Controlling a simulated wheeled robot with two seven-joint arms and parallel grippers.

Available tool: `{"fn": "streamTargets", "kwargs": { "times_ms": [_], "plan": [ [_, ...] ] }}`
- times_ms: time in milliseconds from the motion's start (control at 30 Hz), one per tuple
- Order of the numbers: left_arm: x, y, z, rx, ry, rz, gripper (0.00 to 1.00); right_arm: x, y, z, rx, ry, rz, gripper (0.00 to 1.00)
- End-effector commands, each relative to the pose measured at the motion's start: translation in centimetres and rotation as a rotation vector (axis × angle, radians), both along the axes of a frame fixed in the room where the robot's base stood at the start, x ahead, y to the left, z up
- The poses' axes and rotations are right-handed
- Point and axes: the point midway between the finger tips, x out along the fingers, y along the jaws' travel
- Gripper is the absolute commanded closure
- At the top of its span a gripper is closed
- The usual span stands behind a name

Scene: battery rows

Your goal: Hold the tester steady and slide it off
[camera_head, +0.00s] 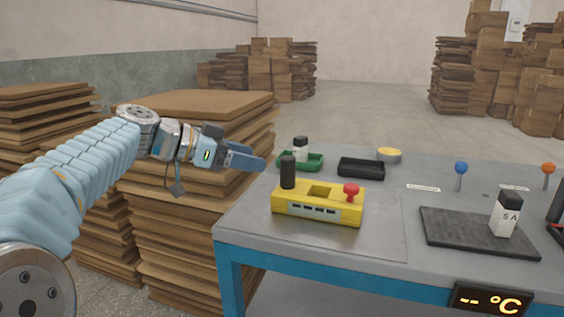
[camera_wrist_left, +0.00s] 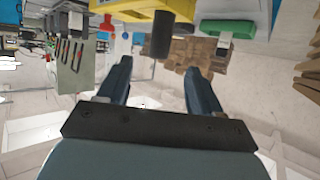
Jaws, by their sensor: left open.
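The yellow tester (camera_head: 317,207) sits on the grey table near its left front part. It has a black upright post (camera_head: 288,172) at its left end, a dark square recess on top and a red knob (camera_head: 351,190) at its right end. My left gripper (camera_head: 258,163) is up and left of the tester, apart from it, near the table's left edge. In the left wrist view the two fingers (camera_wrist_left: 157,82) stand apart with nothing between them, and the yellow tester (camera_wrist_left: 130,9) shows at the top edge. My right gripper is not in view.
Behind the tester are a green tray (camera_head: 300,161), an empty-looking black tray (camera_head: 361,168) and a yellow-topped round item (camera_head: 389,155). A white "5 A" block (camera_head: 505,216) stands on a dark mat (camera_head: 450,232) at right. Cardboard stacks (camera_head: 178,215) stand close left of the table.

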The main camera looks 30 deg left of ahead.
Motion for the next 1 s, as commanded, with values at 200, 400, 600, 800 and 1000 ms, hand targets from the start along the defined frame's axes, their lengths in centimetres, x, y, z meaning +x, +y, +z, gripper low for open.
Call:
{"fn": "streamTargets", "kwargs": {
  "times_ms": [200,400,600,800,1000],
  "plan": [
    [3.8,-2.5,-1.8,-0.003,0.004,-0.003,0.35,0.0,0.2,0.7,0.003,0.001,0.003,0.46],
    [6.7,-4.2,-3.2,-0.002,0.003,-0.001,0.35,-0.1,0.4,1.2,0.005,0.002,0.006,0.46],
    [8.0,-5.1,-3.9,-0.001,0.002,-0.001,0.35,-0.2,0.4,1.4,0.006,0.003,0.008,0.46],
    [8.2,-5.2,-4.1,0.000,0.001,0.000,0.35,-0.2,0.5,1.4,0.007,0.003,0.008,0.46],
    [8.2,-5.2,-4.1,0.000,0.001,0.000,0.49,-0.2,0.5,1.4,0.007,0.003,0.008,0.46]
  ]
}}
